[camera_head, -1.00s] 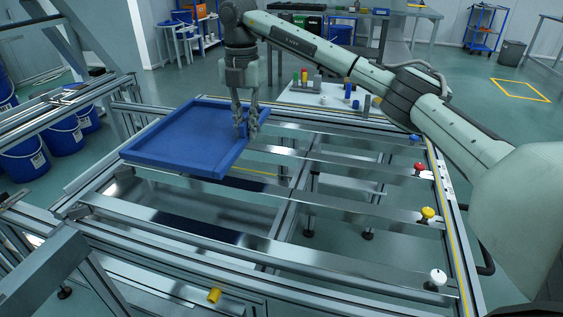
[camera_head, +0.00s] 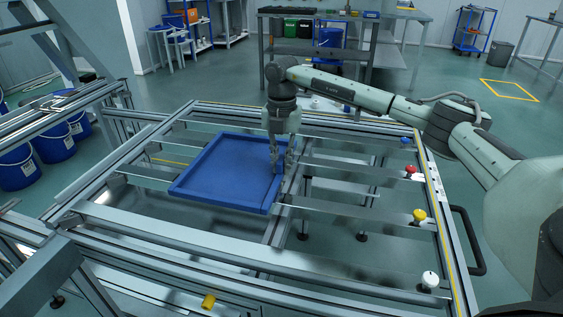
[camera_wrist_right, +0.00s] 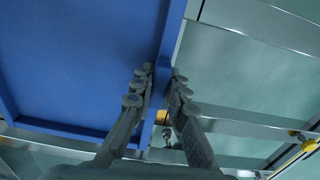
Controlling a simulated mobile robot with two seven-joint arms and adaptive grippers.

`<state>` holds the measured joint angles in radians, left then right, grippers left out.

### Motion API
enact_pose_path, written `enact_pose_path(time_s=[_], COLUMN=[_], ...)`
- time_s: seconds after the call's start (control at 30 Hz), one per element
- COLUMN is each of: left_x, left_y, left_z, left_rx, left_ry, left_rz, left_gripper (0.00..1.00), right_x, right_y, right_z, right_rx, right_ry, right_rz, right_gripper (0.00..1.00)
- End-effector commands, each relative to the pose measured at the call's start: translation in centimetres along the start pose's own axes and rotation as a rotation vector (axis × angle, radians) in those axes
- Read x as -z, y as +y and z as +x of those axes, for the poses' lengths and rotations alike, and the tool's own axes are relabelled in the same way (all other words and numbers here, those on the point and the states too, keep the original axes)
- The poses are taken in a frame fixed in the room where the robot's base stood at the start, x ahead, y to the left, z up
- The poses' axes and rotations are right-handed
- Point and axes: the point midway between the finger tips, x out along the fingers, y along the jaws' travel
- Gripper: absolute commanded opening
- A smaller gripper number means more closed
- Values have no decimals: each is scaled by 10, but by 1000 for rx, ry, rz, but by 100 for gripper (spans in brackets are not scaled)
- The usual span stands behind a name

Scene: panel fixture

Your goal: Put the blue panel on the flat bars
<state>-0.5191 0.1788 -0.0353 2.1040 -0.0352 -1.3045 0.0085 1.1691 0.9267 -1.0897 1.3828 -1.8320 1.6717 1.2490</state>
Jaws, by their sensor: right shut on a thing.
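The blue panel (camera_head: 228,171) is a shallow tray-like square with a raised rim. It is over the left half of the metal frame, above the flat bars (camera_head: 335,210); whether it touches them I cannot tell. My right gripper (camera_head: 280,160) is shut on the panel's right rim in the head view. In the right wrist view the fingers of my right gripper (camera_wrist_right: 158,95) straddle the rim of the blue panel (camera_wrist_right: 75,60). The bar parts under the panel are hidden. My left gripper is not in view.
Coloured knobs line the frame's right side: blue, red (camera_head: 410,170), yellow (camera_head: 418,216) and white (camera_head: 429,281). Another yellow knob (camera_head: 208,300) is at the front. Blue buckets (camera_head: 53,142) stand at left. The right half of the bars is bare.

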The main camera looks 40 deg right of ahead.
Motion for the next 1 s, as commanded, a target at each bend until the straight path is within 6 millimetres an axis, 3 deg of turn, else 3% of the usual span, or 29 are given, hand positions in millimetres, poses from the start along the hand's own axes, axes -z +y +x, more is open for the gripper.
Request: enact_pose_path(time_s=[0.3,0.33,0.47,0.83,1.0], left_x=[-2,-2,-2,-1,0], left_y=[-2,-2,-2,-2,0], left_z=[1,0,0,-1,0], left_rx=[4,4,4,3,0], left_ry=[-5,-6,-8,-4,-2], left_rz=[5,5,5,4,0], left_gripper=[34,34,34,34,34], right_x=[0,0,0,0,-1], right_y=[1,1,1,1,1], right_z=[1,2,1,-3,-29], right_rx=[-5,-1,-1,-2,-6], right_ry=[-2,-1,-1,-2,-4], right_rz=[0,0,0,0,1], right_gripper=[0,18,34,35,35])
